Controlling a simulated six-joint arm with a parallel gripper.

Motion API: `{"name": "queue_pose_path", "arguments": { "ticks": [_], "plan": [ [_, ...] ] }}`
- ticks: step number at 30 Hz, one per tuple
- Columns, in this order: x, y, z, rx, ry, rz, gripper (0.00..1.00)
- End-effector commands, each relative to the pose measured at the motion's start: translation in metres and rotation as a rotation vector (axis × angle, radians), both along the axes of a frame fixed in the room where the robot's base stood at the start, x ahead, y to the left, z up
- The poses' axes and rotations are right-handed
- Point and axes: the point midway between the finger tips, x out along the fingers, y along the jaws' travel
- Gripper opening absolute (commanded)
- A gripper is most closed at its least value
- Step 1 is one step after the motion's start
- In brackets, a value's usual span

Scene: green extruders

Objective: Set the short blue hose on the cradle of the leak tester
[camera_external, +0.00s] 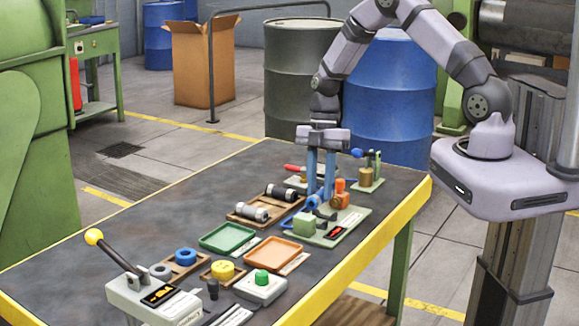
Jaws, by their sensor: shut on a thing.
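My gripper (320,192) points straight down over the table, its two long blue-grey fingers close together. It is shut on a short blue hose (314,203), which shows small at the fingertips and is partly hidden by them. The hose is just above or at the back left part of a light green plate (352,215), which seems to be the leak tester.
Left of the plate is a wooden tray (239,218) with dark and silver cylinders. Green (227,238) and orange (273,253) trays lie in front. A lever device (150,300) stands front left. The table's left side is clear.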

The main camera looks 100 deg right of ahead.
Motion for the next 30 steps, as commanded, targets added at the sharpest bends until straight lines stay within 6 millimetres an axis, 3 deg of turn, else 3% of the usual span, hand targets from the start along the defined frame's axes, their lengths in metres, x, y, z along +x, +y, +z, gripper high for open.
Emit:
{"name": "queue_pose_path", "arguments": {
  "ticks": [3,12,30],
  "plan": [
    [0.0,0.0,-0.018,0.0,0.0,0.0,0.11],
    [0.0,0.0,-0.04,-0.001,-0.001,0.0,0.11],
    [0.0,0.0,-0.043,-0.001,-0.001,0.0,0.11]
  ]
}}
